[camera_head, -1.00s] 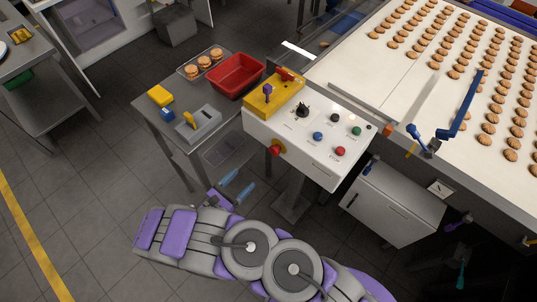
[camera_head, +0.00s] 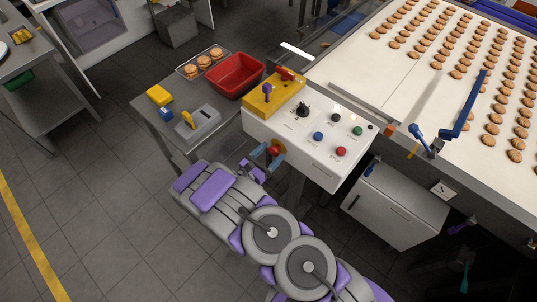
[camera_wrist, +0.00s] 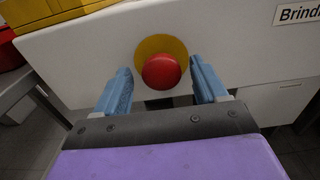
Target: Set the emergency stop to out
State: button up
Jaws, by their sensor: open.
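The emergency stop is a red mushroom button (camera_wrist: 161,71) on a yellow round plate (camera_wrist: 150,46), set on the front face of the white control box (camera_head: 313,174). It also shows in the head view (camera_head: 275,150). My gripper (camera_wrist: 162,82) is open, with one blue finger to the left of the button and one to the right. Gaps show between the fingers and the button in the wrist view. In the head view my gripper (camera_head: 267,154) is at the box's front, its fingers around the button. Whether the button is in or out cannot be told.
The box top carries a black rotary knob (camera_head: 303,109), several coloured buttons and a yellow unit (camera_head: 262,104) with a red lever. A side table on the left holds a red bin (camera_head: 236,77) and a grey lever block (camera_head: 199,123). The conveyor (camera_head: 400,85) with biscuits lies behind right.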

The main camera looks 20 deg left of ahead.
jog(key=shift+d, duration=0.1)
jog(key=shift+c, duration=0.5)
grip_shut()
